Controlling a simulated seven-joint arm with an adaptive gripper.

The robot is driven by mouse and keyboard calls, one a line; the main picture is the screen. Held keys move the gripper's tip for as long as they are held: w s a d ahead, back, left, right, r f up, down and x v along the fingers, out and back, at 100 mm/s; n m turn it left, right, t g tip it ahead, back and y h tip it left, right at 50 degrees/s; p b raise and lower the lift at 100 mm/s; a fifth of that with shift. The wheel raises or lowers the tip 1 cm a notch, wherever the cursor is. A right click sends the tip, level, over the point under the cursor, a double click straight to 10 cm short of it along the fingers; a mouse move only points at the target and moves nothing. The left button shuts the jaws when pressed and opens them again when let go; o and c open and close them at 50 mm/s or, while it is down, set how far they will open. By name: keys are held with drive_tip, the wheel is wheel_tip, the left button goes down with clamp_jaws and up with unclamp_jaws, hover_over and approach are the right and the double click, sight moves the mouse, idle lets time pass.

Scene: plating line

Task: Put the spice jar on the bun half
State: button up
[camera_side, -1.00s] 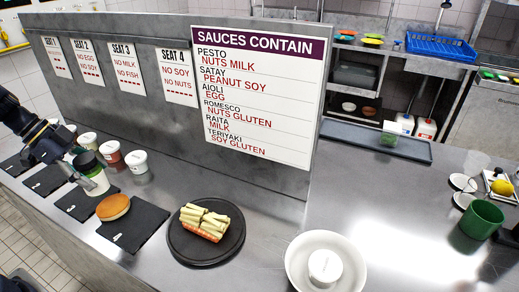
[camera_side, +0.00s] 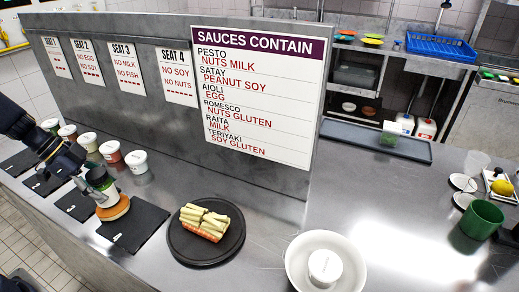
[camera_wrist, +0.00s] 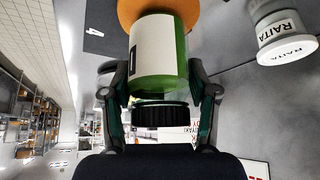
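The spice jar (camera_side: 105,195), with a white label, green contents and a dark lid, is between the fingers of my gripper (camera_side: 97,181). In the wrist view the gripper (camera_wrist: 160,90) has a finger on each side of the jar (camera_wrist: 153,52), its black lid toward me. The orange-brown bun half (camera_side: 117,211) lies on the dark slate (camera_side: 141,226) in front of the SEAT 4 sign. The jar's bottom is at the bun's upper left; I cannot tell whether they touch. In the wrist view the bun (camera_wrist: 128,12) shows behind the jar's bottom.
Several sauce pots stand behind, the nearest being the raita pot (camera_side: 137,161). A round black plate (camera_side: 190,252) with stacked sticks is to the right, then a white bowl (camera_side: 297,262). The tall sign panel (camera_side: 260,180) bounds the counter behind.

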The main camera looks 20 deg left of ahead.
drive_tip(key=o, duration=0.5)
drive_tip(key=shift+c, duration=0.2)
drive_tip(key=shift+r, duration=0.55)
drive_tip(key=v, duration=1.1)
drive_tip(key=s+d+r+n+t+y, duration=0.1)
drive_tip(key=s+d+r+n+y, duration=0.1)
drive_tip(key=d+n, duration=0.3)
drive_tip(key=s+d+r+n+t+y, duration=0.1)
drive_tip(key=s+d+r+n+y, duration=0.2)
drive_tip(key=d, duration=0.7)
drive_tip(key=shift+s+d+r+n+y, duration=0.35)
drive_tip(key=shift+s+r+n, duration=0.65)
drive_tip(key=shift+n, duration=0.8)
drive_tip(key=shift+w, duration=0.1)
